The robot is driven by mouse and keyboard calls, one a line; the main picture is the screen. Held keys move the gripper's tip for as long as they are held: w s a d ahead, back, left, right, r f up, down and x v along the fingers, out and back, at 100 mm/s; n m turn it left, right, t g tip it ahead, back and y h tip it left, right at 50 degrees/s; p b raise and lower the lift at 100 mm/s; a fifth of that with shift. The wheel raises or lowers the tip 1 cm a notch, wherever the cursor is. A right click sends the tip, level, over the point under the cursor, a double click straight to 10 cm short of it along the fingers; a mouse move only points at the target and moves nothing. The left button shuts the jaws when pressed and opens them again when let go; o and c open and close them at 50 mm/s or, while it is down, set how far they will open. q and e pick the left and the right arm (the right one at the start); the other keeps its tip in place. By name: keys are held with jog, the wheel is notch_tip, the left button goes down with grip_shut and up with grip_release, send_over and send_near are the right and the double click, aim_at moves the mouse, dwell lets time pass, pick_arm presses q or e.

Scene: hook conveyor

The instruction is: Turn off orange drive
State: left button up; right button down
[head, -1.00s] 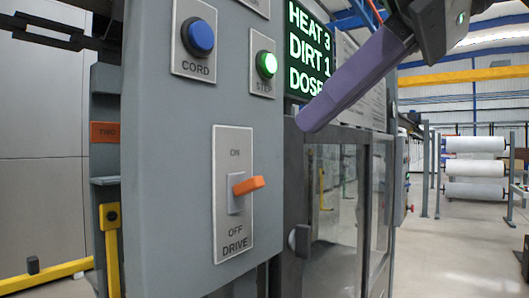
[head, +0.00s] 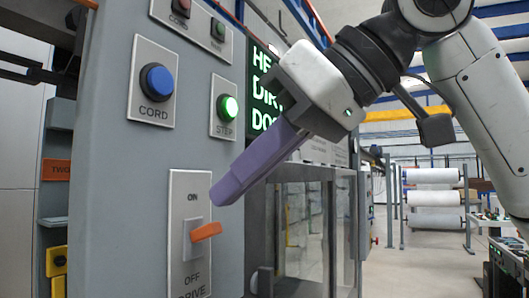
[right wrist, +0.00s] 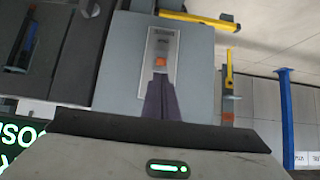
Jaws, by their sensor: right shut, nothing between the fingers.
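The orange drive lever (head: 206,232) sticks out from a pale switch plate (head: 181,266) marked ON above, OFF below and DRIVE at the bottom. It stands about mid-slot, its tip tilted slightly up to the right. My right gripper (head: 224,192) is shut and empty, its purple fingers slanting down to the left. Their tips are close above the lever; a small gap seems to show. In the right wrist view the shut fingers (right wrist: 160,82) point at the plate, with the orange lever (right wrist: 159,61) just past their tips. My left gripper is not in view.
A windowed cabinet (head: 300,225) stands right of the panel.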

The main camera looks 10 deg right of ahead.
aim_at(206, 232)
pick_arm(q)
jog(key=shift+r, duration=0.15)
pick_arm(e)
jog(key=x, duration=0.2)
jog(key=shift+w+a+f, duration=0.15)
jog(key=shift+f, duration=0.05)
